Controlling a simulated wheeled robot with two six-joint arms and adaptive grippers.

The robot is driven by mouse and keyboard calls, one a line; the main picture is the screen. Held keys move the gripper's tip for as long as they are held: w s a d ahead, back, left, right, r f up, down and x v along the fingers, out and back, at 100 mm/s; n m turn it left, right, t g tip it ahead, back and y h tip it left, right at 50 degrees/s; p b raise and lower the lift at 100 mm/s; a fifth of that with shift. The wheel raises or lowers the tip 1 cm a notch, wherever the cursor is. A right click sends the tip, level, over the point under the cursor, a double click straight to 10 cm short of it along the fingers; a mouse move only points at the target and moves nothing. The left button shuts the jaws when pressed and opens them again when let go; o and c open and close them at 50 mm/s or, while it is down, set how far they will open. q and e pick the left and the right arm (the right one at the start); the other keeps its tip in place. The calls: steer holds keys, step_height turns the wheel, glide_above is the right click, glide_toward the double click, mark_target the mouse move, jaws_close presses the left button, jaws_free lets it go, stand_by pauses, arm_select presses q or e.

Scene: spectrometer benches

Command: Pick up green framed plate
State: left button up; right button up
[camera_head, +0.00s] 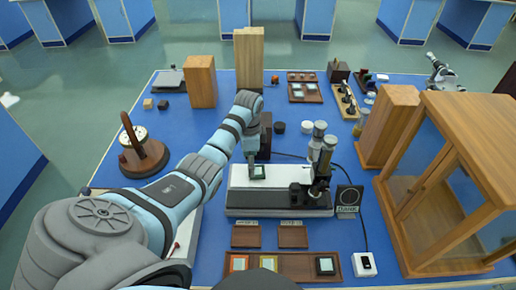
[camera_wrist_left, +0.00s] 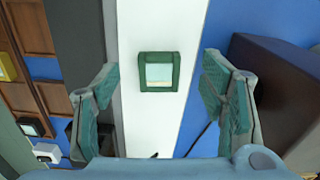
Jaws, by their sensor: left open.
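The green framed plate (camera_head: 257,172) lies on the white top of a long bench instrument (camera_head: 280,186) in the middle of the table. In the left wrist view the plate (camera_wrist_left: 159,84) is a small square with a green frame and pale centre, on the white strip. My left gripper (camera_wrist_left: 160,75) is open, with one finger to each side of the plate and clear gaps on both sides. In the head view my left arm reaches over from the left, and its fingers are hard to make out. My right gripper is not in view.
Metal cylinders (camera_head: 319,140) stand at the instrument's right end. A dark brown block (camera_wrist_left: 272,95) is close beside my right-hand finger in the wrist view. A wooden tray (camera_head: 297,276) with framed plates is in front; a glass-sided wooden cabinet (camera_head: 423,262) stands right.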

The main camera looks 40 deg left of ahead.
mark_target(257, 172)
arm_select(q)
step_height(257, 172, down, 4)
steer(key=shift+w+r+b, duration=0.1)
steer(key=shift+r+b, duration=0.05)
steer(key=shift+b, duration=0.2)
steer(key=shift+f, duration=0.2)
steer(key=shift+s+r, duration=0.1)
steer(key=shift+s, duration=0.15)
steer(key=shift+w, duration=0.1)
steer(key=c, duration=1.2)
